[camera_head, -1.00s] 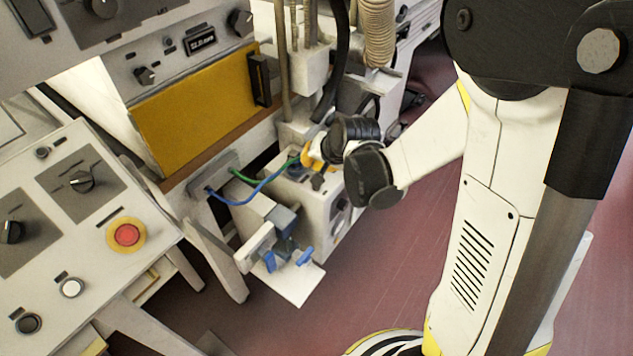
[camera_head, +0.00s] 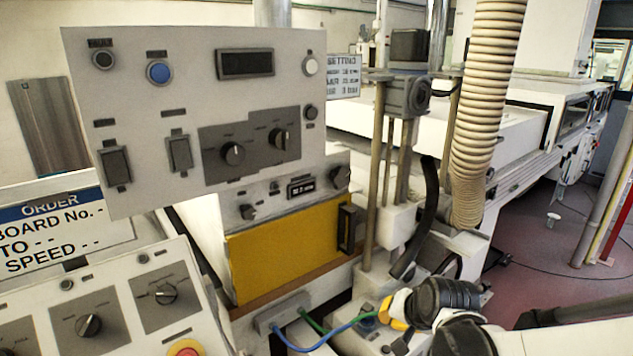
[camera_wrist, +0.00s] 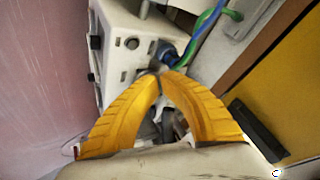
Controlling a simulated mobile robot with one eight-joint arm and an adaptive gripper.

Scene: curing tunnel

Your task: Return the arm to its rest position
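My gripper (camera_head: 388,312) is at the lower middle of the head view, low in front of the machine, with its yellow fingers by the blue cable. In the wrist view, the two yellow fingers of my gripper (camera_wrist: 160,74) curve together and their tips meet. I see no object held between them. Beyond the tips is a white box (camera_wrist: 118,60) with a blue connector (camera_wrist: 166,52). My arm runs from the gripper to the lower right of the head view, and most of it is out of frame.
A control panel (camera_head: 205,85) and a yellow panel (camera_head: 285,250) stand left of my gripper. A blue cable (camera_head: 320,335) and a green one pass close by. A ribbed hose (camera_head: 487,110) hangs above. Reddish floor (camera_head: 545,250) shows at right.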

